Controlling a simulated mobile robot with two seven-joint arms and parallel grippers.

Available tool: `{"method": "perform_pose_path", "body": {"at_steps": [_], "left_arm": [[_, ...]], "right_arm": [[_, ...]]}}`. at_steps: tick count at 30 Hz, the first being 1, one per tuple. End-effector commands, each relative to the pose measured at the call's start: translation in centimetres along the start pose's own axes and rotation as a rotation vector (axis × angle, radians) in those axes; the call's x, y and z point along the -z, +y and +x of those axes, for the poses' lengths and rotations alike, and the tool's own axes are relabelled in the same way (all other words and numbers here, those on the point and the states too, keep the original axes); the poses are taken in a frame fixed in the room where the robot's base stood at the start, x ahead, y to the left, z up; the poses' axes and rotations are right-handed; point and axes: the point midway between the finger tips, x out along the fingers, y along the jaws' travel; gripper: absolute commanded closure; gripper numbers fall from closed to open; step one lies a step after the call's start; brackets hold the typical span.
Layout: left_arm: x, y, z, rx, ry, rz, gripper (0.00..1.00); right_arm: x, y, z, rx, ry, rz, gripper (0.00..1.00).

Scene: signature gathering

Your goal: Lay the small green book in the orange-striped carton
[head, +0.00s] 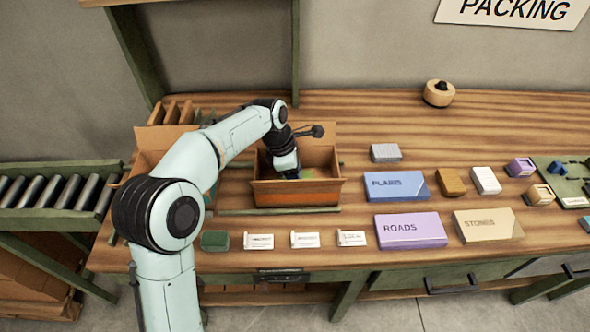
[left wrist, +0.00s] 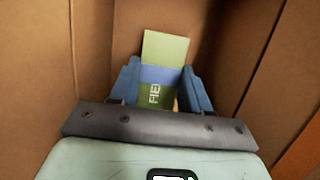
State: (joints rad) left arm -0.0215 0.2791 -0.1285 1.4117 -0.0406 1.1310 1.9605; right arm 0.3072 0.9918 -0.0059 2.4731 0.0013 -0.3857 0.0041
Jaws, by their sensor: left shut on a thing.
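The small green book (left wrist: 165,50) has a blue band and pale lettering. It is between the blue fingers of my left gripper (left wrist: 167,92), which is shut on it. In the head view my left gripper (head: 291,174) reaches down inside an open carton (head: 297,198) with an orange-brown front. A bit of green (head: 308,173) shows beside the fingers there. Brown cardboard walls (left wrist: 90,40) surround the book in the left wrist view. I cannot tell whether the book touches the carton floor. My right gripper is not in view.
Another open carton (head: 147,160) stands left, partly behind my arm. A blue PLAINS box (head: 397,186), purple ROADS box (head: 412,231) and cream STONES box (head: 488,225) lie to the right. White cards and a dark green block (head: 214,240) line the front.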

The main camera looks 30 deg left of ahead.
Motion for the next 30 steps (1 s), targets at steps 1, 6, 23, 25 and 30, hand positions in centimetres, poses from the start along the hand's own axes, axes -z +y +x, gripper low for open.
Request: {"method": "perform_pose_path", "body": {"at_steps": [1, 6, 23, 25, 30], "left_arm": [[0.1, 0.0, 0.3, 0.0, 0.0, 0.0, 0.88], [0.1, 0.0, 0.5, 0.0, 0.0, 0.0, 0.88], [0.2, 0.0, 0.8, 0.0, 0.0, 0.0, 0.88], [0.3, 0.0, 1.0, 0.001, 0.001, 0.0, 0.88], [0.4, 0.0, 1.3, 0.0, 0.001, 0.0, 0.88]], "right_arm": [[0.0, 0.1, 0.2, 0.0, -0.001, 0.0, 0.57], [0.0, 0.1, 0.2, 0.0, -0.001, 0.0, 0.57], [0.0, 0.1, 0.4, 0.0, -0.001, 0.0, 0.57], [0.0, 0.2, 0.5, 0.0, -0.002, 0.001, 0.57], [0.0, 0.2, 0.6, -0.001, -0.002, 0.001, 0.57]]}}
